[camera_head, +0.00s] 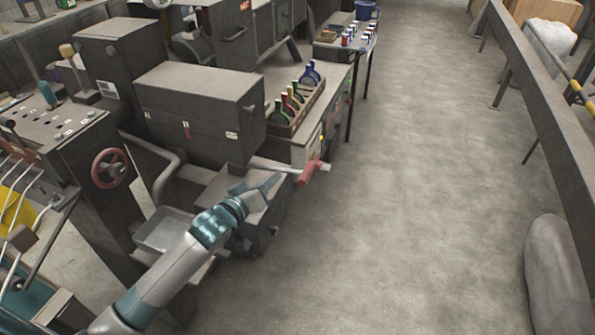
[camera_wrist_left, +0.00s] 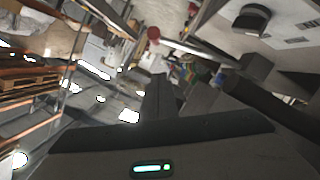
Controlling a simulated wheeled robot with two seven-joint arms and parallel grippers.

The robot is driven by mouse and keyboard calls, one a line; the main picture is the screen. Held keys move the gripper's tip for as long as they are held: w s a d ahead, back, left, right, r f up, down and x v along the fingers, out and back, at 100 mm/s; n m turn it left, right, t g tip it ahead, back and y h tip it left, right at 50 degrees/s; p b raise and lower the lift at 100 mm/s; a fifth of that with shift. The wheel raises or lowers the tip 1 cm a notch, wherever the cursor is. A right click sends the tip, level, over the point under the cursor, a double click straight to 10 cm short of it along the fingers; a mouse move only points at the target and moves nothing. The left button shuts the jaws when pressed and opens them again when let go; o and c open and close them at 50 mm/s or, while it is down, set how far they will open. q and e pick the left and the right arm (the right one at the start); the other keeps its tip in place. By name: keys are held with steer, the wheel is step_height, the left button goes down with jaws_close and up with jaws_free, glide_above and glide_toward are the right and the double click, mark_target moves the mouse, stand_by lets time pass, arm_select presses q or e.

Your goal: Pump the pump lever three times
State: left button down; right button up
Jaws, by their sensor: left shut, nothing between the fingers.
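The pump lever is a pale rod with a red grip (camera_head: 311,171) at its outer end, reaching out to the right from the grey machine. In the left wrist view the rod runs across the upper middle, with its red end (camera_wrist_left: 154,33) at its left. My left gripper (camera_head: 272,182) is shut and empty, just below and left of the red grip in the head view. Its dark shut fingers show in the left wrist view (camera_wrist_left: 160,92). I cannot tell whether the fingers touch the rod. My right gripper is not in view.
A grey box-shaped machine (camera_head: 200,105) stands behind the lever. A rack of coloured-handled tools (camera_head: 290,108) sits on the bench beyond it. A panel with a red handwheel (camera_head: 110,168) is at the left. The floor (camera_head: 420,190) to the right is clear.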

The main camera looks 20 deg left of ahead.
arm_select(q)
steer(key=shift+w+a+r, duration=0.1)
steer(key=shift+w+r, duration=0.2)
steer(key=shift+r, duration=0.05)
steer(key=shift+w, duration=0.15)
steer(key=p, duration=0.3)
glide_above(298, 171)
steer(key=s+a, duration=0.2)
steer(key=s, duration=0.1)
steer(key=f, duration=0.2)
steer(key=shift+w+d+f+p, duration=0.1)
steer(key=shift+d+f+p, duration=0.35)
steer(key=shift+d+f, duration=0.35)
steer(key=shift+w+d+f+p, duration=0.1)
steer(key=shift+d+f+p, duration=0.4)
steer(key=shift+f, duration=0.35)
